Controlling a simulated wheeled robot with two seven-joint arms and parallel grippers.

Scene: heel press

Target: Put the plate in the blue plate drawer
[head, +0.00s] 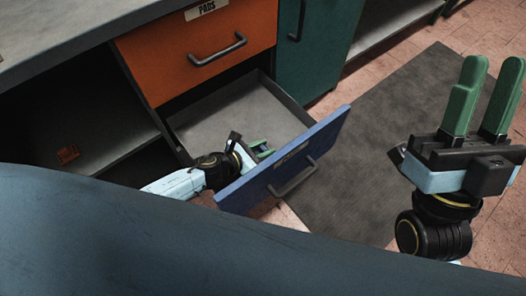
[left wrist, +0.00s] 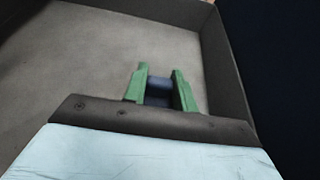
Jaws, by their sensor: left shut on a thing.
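The blue plate drawer (head: 322,143) is pulled open below an orange drawer, and its grey inside shows. My left gripper (head: 262,148) is inside the drawer, close behind the blue front. In the left wrist view its green fingers (left wrist: 160,70) are shut on a small dark blue piece, which I take for the plate (left wrist: 158,92). Most of the plate is hidden by the fingers, and I cannot tell whether it touches the drawer floor. My right gripper (head: 494,65) is raised at the right, open and empty, with its fingers pointing up.
The orange drawer (head: 180,50) marked PADS is shut above. A green cabinet door (head: 315,45) stands to its right. A dark mat (head: 385,130) lies on the tiled floor.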

